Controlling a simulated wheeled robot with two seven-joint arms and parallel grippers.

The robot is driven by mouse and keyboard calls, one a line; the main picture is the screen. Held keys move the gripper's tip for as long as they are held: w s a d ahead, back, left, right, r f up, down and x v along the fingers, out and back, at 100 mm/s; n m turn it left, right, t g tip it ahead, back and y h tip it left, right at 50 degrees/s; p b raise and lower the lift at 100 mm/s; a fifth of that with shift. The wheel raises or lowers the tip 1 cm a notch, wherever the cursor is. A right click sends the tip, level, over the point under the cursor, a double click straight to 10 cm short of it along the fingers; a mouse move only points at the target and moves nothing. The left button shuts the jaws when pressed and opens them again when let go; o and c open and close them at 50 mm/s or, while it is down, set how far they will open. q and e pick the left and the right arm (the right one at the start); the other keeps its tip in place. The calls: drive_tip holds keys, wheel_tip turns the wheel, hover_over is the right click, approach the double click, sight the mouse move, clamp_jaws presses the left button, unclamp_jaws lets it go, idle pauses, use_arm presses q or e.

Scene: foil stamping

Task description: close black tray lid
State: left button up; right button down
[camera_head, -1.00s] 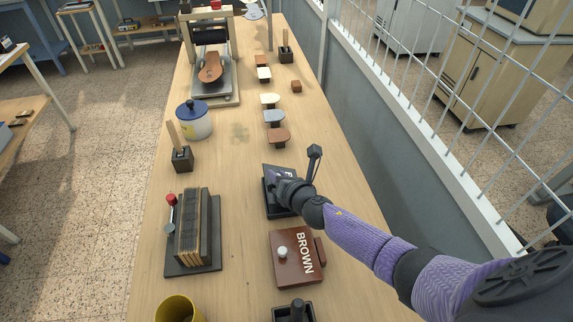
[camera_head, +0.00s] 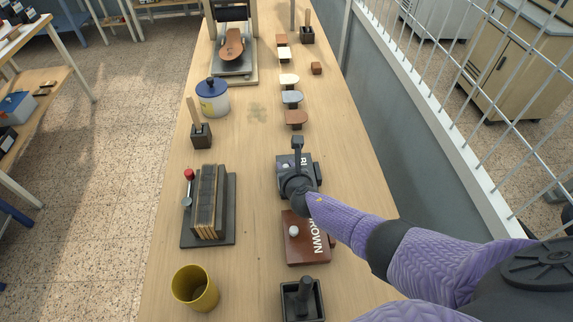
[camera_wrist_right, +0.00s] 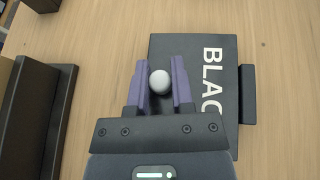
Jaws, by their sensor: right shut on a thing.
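The black tray lid (camera_head: 284,173) lies on the right half of the table, just beyond the brown tray. It looks flat and closed over its tray, whose inside is hidden. The right wrist view shows the dark lid (camera_wrist_right: 190,52) with white lettering reading "BLAC". My right gripper (camera_head: 299,183) is over the lid, with its fingertips hidden in the head view. In the right wrist view its two purple fingers (camera_wrist_right: 159,80) are shut on the lid's pale round knob (camera_wrist_right: 159,81). My left gripper is in neither view.
The brown lidded tray (camera_head: 297,250) is just nearer, with a small black open tray (camera_head: 303,315) below it. A yellow cup (camera_head: 196,288) and a rack of plates (camera_head: 208,203) stand left. Several small stamps line the far right. The table middle is clear.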

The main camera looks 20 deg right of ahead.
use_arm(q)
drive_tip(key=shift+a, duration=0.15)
use_arm(e)
drive_tip(key=shift+s+f, duration=0.1)
drive_tip(key=shift+f, duration=0.05)
drive_tip(key=shift+c, duration=2.4)
unclamp_jaws()
drive_tip(key=shift+s+r+p, duration=0.2)
drive_tip(key=shift+r+p, duration=0.15)
drive_tip(key=shift+p, duration=0.1)
drive_tip(key=p+v, duration=0.5)
drive_tip(key=v, duration=0.3)
drive_tip(key=shift+s, duration=0.25)
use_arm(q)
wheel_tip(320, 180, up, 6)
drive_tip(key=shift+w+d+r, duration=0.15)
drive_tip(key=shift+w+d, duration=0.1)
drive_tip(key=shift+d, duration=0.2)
use_arm(e)
drive_tip(key=shift+s+a+r, duration=0.1)
drive_tip(key=shift+s, duration=0.3)
